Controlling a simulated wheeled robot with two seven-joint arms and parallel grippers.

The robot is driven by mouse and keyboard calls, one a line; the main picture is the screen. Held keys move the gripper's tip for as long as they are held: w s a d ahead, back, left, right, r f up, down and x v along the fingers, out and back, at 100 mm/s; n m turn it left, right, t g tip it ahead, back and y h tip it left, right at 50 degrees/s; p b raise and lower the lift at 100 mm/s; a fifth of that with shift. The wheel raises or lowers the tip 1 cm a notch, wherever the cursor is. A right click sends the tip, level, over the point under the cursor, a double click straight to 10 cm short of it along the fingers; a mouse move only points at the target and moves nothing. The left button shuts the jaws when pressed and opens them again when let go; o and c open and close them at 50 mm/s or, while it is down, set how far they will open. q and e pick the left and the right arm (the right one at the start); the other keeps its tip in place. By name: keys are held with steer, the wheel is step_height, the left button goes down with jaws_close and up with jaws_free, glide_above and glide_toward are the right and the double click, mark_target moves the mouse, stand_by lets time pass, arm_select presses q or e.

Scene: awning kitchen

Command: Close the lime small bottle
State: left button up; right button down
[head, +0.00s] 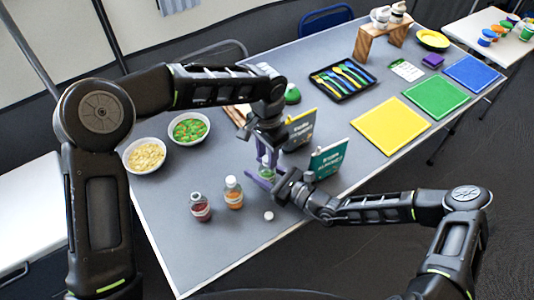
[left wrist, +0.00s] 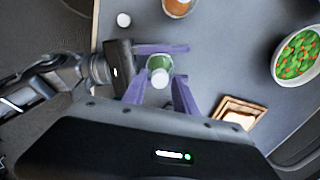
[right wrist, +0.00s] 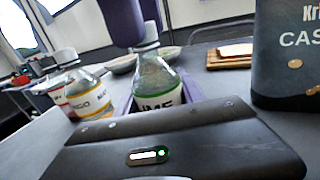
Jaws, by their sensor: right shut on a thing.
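The lime small bottle (head: 266,172) stands upright at the table's front part, with green contents and a label reading LIME in the right wrist view (right wrist: 157,85). My right gripper (head: 262,181) is shut on the bottle's body from the side. My left gripper (left wrist: 160,82) is just above the bottle's top, its purple fingers apart. A loose white cap (head: 268,215) lies on the table nearer to me; it also shows in the left wrist view (left wrist: 123,20).
A red bottle (head: 200,208) and an orange bottle (head: 233,194) stand to the left. Two bowls are farther left, one with pasta (head: 145,155), one with vegetables (head: 188,129).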

mark_target(274, 178)
arm_select(q)
steer(key=shift+o, duration=1)
step_height(274, 178, up, 12)
arm_select(e)
steer(key=c, duration=0.7)
jaws_free()
steer(key=shift+o, duration=0.2)
arm_select(q)
steer(key=shift+f+b, duration=0.6)
arm_select(e)
steer(key=shift+v, duration=3.9)
arm_select(q)
steer(key=shift+d, duration=0.1)
arm_select(e)
steer(key=shift+s+d, duration=0.1)
